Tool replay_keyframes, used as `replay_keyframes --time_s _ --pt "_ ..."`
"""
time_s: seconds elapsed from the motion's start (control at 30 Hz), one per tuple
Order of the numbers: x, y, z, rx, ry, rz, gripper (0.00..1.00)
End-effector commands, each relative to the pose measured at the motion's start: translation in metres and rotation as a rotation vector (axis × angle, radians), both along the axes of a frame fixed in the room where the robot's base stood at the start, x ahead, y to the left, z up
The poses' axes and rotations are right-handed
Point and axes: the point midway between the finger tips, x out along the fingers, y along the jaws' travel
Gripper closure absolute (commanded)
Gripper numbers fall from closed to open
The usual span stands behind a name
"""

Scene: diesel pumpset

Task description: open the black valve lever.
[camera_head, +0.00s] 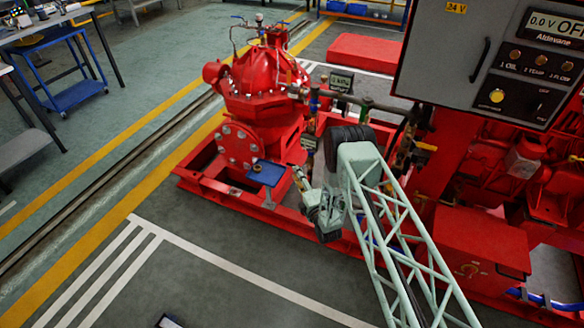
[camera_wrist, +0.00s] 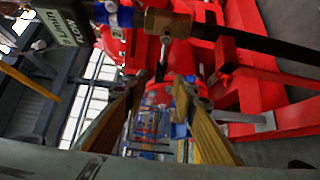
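In the wrist view, a brass valve (camera_wrist: 168,23) is at the top centre. In the head view my gripper (camera_head: 301,181) is beside the red pump's base frame. I cannot make out the black lever there, as pipes and my arm crowd that area.
The red pump (camera_head: 262,88) stands behind my gripper. A grey control cabinet (camera_head: 450,60) and red engine parts are at the right. A small display (camera_head: 341,82) sits above the pipes. Open floor (camera_head: 190,275) lies in front of the base frame.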

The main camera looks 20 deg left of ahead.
Motion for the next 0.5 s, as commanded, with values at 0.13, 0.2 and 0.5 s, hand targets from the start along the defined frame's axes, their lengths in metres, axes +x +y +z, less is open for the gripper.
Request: replay_keyframes --time_s 0.13,0.2,0.5 --pt "0.015 0.014 -0.001 0.001 -0.002 0.001 0.75" --pt "0.022 0.02 -0.001 0.001 -0.002 0.001 0.75" --pt "0.046 0.041 -0.002 0.001 -0.001 0.0 0.75"
